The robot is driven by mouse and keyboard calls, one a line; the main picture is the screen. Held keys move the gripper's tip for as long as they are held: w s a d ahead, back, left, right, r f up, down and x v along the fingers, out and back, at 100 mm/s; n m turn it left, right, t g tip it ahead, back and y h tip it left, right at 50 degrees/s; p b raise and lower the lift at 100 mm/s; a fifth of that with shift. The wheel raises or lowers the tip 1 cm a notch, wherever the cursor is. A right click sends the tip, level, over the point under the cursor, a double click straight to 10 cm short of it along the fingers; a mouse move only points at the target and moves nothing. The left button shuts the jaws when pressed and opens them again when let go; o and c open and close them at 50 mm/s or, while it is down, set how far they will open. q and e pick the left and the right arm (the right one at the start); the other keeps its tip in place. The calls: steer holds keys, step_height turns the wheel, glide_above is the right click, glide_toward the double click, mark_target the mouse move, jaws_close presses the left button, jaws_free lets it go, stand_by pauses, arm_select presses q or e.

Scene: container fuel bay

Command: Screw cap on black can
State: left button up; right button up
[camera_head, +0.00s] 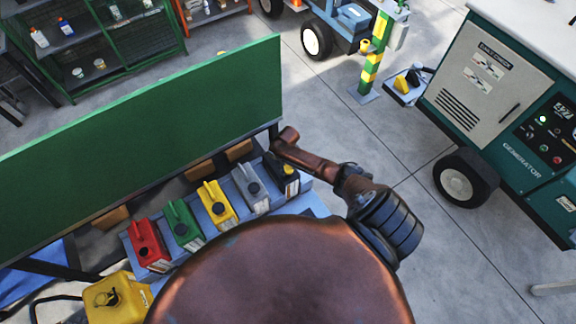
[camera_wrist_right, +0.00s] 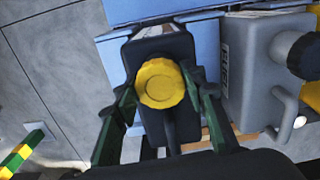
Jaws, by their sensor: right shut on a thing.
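The black can (camera_wrist_right: 158,50) stands at the right end of a row of cans; in the head view the black can (camera_head: 281,176) is partly covered by my right arm. The yellow cap (camera_wrist_right: 161,84) sits over the can's top. My right gripper (camera_wrist_right: 160,88) is shut on the cap, with its green fingers on either side of it. The threads under the cap are hidden, so I cannot tell how tightly it sits. My left gripper is not in view.
A grey can (camera_head: 250,188) stands close beside the black can. Yellow (camera_head: 217,203), green (camera_head: 184,225) and red (camera_head: 148,245) cans continue the row. A tall green panel (camera_head: 150,105) rises behind it. A generator (camera_head: 500,100) stands at right, with open floor between.

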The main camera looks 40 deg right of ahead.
steer(key=m+p, duration=0.1)
steer(key=m, duration=0.1)
steer(key=m+p, duration=0.1)
steer(key=m, duration=0.2)
steer(key=shift+s+r, duration=0.1)
steer(key=shift+r, duration=0.1)
steer(key=shift+f+m, duration=0.1)
steer(key=shift+m, duration=0.9)
steer(key=m, duration=0.3)
steer(key=shift+d+f+m, duration=0.1)
steer(key=shift+f+m, duration=0.05)
steer(key=shift+m, duration=0.15)
steer(key=m, duration=0.3)
steer(key=shift+d+m, duration=0.15)
steer(key=shift+m, duration=0.95)
steer(key=o, duration=1.5)
steer(key=shift+c, duration=0.2)
steer(key=shift+a, duration=0.2)
